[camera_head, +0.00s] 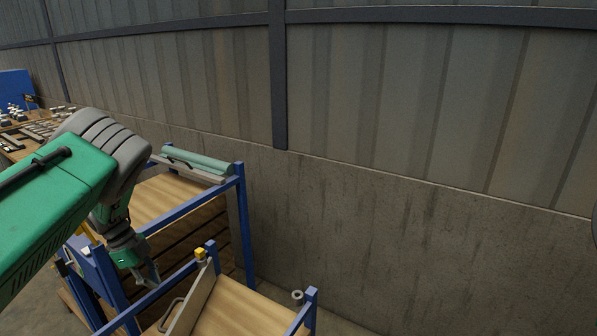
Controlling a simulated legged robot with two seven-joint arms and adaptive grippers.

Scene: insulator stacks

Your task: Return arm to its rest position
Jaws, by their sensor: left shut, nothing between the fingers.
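My left arm, green with a grey ribbed joint, comes in from the left and bends down. My left gripper (150,276) hangs at its end, small and partly dark against the rack behind it. Its fingers are together and hold nothing. It is near the blue-framed rack (240,225), above or beside its front rail; I cannot tell if it touches. My right gripper is not in view.
A cluttered workbench (12,155) is far left. A concrete wall (400,250) runs behind. A small round object (297,295) is near the wall's foot.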

